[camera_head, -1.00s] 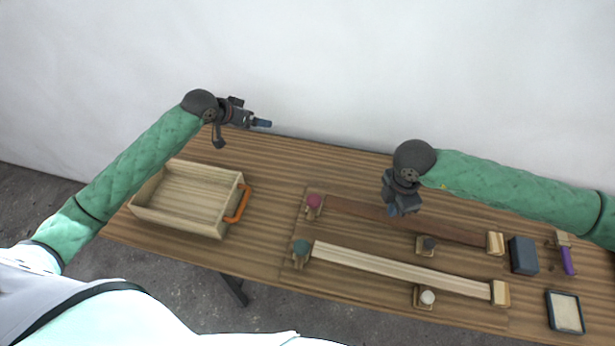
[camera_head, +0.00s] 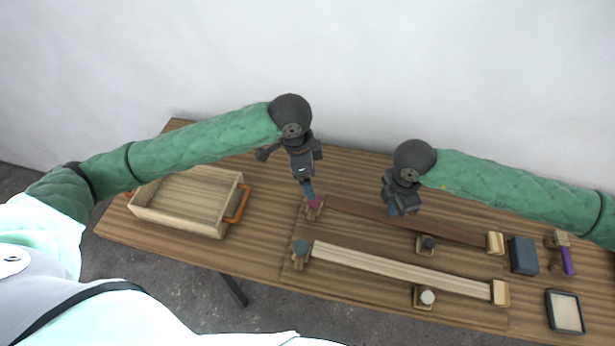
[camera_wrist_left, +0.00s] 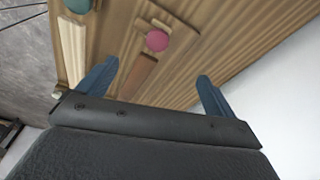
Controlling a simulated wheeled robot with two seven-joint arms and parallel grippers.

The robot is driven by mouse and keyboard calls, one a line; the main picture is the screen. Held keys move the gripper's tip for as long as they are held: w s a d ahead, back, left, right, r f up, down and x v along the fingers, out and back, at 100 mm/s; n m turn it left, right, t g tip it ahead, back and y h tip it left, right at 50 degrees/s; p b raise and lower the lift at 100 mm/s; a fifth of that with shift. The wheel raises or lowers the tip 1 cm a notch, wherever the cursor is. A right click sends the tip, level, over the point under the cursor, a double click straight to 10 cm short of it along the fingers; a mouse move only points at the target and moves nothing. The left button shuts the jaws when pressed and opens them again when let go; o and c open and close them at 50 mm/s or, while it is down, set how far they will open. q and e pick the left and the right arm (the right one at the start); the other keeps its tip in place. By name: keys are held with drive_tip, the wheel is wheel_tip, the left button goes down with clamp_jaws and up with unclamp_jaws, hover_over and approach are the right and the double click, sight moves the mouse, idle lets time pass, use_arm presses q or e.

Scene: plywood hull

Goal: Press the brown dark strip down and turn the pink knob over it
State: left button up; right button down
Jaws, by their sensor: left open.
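The brown dark strip (camera_head: 450,231) lies on the board at the back, its right end at a pale wooden block; my right gripper hides part of it. The pink knob (camera_head: 313,204) is on a small wooden mount at the strip's left end. It also shows in the left wrist view (camera_wrist_left: 157,41), ahead of and between the open fingers. My left gripper (camera_head: 308,190) is open, pointing down at the pink knob; whether it touches the knob cannot be told from the head view. My right gripper (camera_head: 402,207) hangs over the middle of the strip; its fingers are unclear.
A pale strip (camera_head: 400,268) with a teal knob (camera_head: 300,247) lies in front. Small posts with a dark (camera_head: 428,243) and a white knob (camera_head: 427,297) stand along the strips. A wooden tray (camera_head: 180,215) is left; a grey block (camera_head: 523,255) is right.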

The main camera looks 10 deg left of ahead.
sight(313, 204)
use_arm(q)
drive_tip(key=shift+m+y, duration=0.3)
drive_tip(key=shift+m, duration=0.2)
drive_tip(key=f, duration=0.4)
drive_tip(key=s+d+f, duration=0.1)
drive_tip(key=f, duration=0.6)
drive_tip(key=shift+s+d+f, duration=0.3)
drive_tip(key=shift+s+f, duration=0.05)
drive_tip(key=shift+c, duration=0.4)
drive_tip(key=c, duration=1)
